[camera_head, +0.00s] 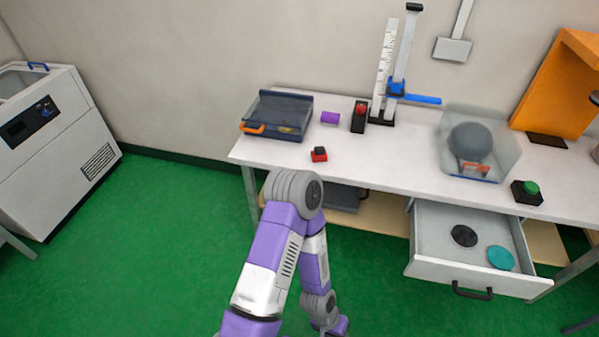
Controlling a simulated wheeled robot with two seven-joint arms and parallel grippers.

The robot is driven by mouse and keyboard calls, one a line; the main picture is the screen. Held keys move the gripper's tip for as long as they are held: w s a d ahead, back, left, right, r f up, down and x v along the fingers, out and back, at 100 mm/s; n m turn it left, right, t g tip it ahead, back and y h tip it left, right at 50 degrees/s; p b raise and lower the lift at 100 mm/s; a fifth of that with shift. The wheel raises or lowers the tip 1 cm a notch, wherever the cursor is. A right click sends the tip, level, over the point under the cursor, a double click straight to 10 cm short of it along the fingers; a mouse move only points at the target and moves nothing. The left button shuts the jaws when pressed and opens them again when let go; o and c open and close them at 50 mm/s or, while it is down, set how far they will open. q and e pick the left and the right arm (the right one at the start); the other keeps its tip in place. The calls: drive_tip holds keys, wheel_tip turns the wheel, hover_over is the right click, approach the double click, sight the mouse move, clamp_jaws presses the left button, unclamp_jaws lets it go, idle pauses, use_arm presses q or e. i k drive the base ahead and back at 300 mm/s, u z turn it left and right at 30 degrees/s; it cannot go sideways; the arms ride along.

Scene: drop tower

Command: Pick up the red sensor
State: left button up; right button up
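The red sensor (319,157), a small red block with a dark top, sits on the white table (385,165) near its front edge, left of the table's middle. Nothing touches it. One of my purple and grey arms rises from the bottom of the picture, bends below the sensor and folds back down. Its visible end shows no fingers, and I see neither gripper.
Left on the table is a clear tray (262,128) with an orange handle. An open drawer (440,262) juts out at right.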

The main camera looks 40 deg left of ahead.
sight(319, 155)
drive_tip(key=u, duration=0.15)
drive_tip(key=k, duration=0.2)
drive_tip(key=z, duration=1.1)
drive_tip(key=i, duration=0.75)
drive_tip(key=u, duration=2.55)
drive_tip(key=i, duration=0.5)
drive_tip(key=u, duration=0.95)
drive_tip(key=i, duration=0.3)
drive_tip(key=z, duration=0.1)
